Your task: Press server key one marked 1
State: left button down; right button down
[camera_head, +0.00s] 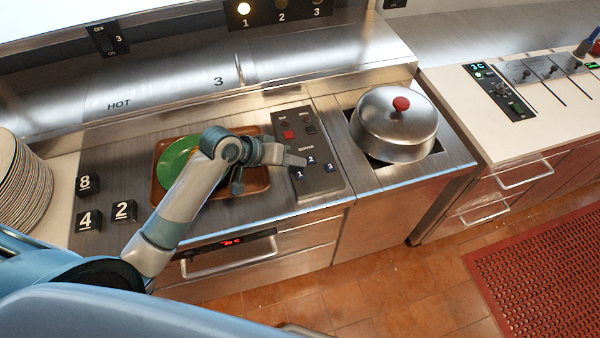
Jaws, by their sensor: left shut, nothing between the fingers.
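The server key panel (322,182) is a dark grey plate set in the steel counter. Key 1 (299,174) is at the panel's left, with key 2 (311,159) and key 3 (329,167) beside it. A red button (288,134) sits higher on the panel. My left gripper (303,162) is shut and empty, with its tip just above key 1 and close to key 2. I cannot tell whether it touches a key. Above, the lamp marked 1 (244,9) is lit, and lamps 2 (281,5) and 3 (318,3) look dark. My right gripper is not in view.
A brown tray (257,181) with a green plate (176,160) lies under my left arm. Number blocks 8 (87,184), 4 (88,220) and 2 (124,211) stand at left. A steel domed lid (392,128) is right of the panel. Stacked plates (22,185) are far left.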

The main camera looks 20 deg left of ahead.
pick_arm(q)
jog(key=shift+r, duration=1.45)
jog(key=shift+m+g+y, duration=0.4)
jog(key=shift+y, duration=0.2)
jog(key=s+f, duration=0.1)
jog(key=s, duration=0.1)
jog(key=s+f, duration=0.3)
jog(key=s, duration=0.1)
jog(key=shift+s+f, duration=0.4)
jog(key=s+a+f+y, duration=0.2)
jog(key=s+f, duration=0.2)
jog(key=s, duration=0.6)
jog(key=s+a+f+m+g+y+b, duration=0.1)
jog(key=s+f+b, duration=0.35)
jog(key=f, duration=1.05)
jog(key=s+a+f+g+y+b, duration=0.15)
jog(key=s+f, duration=0.55)
jog(key=f, duration=0.8)
jog(key=s+a+f+m+g+y+b, duration=0.1)
jog(key=s+f+b, duration=0.35)
jog(key=f, duration=1.05)
jog(key=s+a+f+b, duration=0.1)
jog(key=s+f+b, duration=0.1)
jog(key=s+f, duration=0.6)
jog(key=s+a+f+g+b, duration=0.1)
jog(key=s+f+b, duration=0.2)
jog(key=s+f, duration=0.5)
jog(key=shift+s+a+f, duration=0.35)
jog(key=shift+a+f, duration=0.05)
jog(key=shift+f, duration=0.55)
